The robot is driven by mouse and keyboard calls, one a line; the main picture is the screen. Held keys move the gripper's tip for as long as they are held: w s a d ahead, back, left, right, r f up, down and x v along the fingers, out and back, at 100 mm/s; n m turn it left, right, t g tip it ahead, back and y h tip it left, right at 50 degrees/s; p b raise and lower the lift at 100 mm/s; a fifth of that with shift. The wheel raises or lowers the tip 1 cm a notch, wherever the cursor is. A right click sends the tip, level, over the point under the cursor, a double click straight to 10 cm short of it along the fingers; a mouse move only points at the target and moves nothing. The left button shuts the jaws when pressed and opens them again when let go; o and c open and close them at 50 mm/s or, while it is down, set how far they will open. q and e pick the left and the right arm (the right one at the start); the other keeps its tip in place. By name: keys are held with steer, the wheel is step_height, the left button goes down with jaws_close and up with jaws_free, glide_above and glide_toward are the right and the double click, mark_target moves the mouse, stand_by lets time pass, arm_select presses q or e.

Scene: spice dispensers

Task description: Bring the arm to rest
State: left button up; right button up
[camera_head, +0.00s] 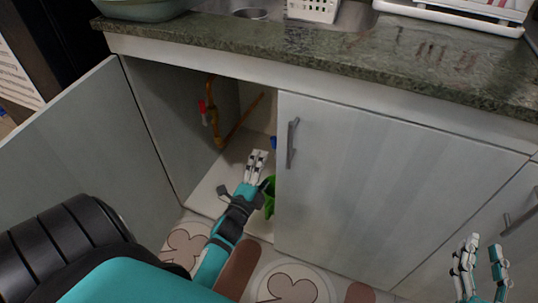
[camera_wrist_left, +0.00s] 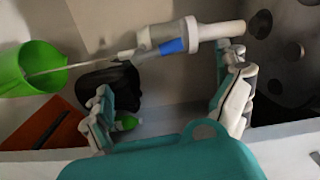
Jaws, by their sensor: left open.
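My left gripper (camera_head: 256,160) reaches into the open cabinet under the counter in the head view. In the left wrist view its two fingers stand wide apart, and the gripper (camera_wrist_left: 168,78) is open. A pale grey cylinder with a blue patch (camera_wrist_left: 173,46) shows beyond the fingers, with a thin rod running left to a green container (camera_wrist_left: 30,68). I cannot tell whether the right-hand finger touches the cylinder. My right gripper (camera_head: 484,258) is at the lower right of the head view, in front of the cabinets, its fingers apart and empty.
The left cabinet door (camera_head: 85,150) is swung open beside my left arm. The right door (camera_head: 375,185) is shut, its edge close to my left gripper. Pipes with a red valve (camera_head: 202,106) run inside. The counter (camera_head: 330,55) overhangs. A dark object (camera_wrist_left: 108,80) shows in the wrist view.

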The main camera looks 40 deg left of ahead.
arm_select(q)
steer(key=shift+v, duration=0.75)
